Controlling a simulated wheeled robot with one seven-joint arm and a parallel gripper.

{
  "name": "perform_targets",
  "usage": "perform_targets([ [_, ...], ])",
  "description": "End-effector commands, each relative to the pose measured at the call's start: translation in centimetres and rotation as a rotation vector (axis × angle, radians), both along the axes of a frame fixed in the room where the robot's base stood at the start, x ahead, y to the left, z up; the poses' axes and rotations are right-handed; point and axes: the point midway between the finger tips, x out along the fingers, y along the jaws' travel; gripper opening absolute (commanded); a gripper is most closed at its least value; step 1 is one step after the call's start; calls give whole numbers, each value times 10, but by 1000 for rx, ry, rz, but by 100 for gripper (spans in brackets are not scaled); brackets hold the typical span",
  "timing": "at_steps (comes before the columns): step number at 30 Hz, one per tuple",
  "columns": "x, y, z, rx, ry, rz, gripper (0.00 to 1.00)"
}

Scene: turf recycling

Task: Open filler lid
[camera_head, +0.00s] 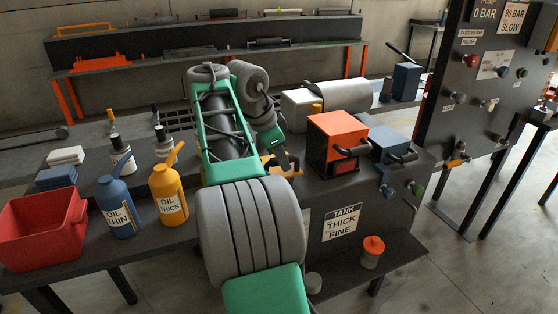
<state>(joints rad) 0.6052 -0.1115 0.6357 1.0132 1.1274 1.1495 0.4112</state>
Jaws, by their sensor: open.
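My gripper (286,161) points down over the middle of the bench, just left of an orange-red box (324,130) with a black handle on its front. The gripper's dark fingers look open, with nothing seen between them. A yellow-orange part (270,163) shows right beside the fingers, partly hidden by my arm; I cannot tell whether they touch it. No part is labelled as the filler lid, and I cannot tell which one it is. A sign (342,224) reading "TANK THICK FINE" is on the bench front below.
A blue oil can (117,208), a yellow oil can (168,196) and a red bin (43,228) stand at the left. A blue box (391,141) stands right of the orange-red box. An orange-capped jar (371,255) sits on the lower shelf. My arm hides the bench middle.

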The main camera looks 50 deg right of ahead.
Motion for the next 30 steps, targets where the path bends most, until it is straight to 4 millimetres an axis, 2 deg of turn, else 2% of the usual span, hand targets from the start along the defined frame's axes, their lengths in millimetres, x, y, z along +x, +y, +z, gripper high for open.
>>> perform_targets([
  [6, 1, 0, 1, 0, 0, 2, 43],
  [22, 1, 1, 0, 0, 1, 4, 0],
  [30, 1, 1, 0, 1, 1, 5, 0],
])
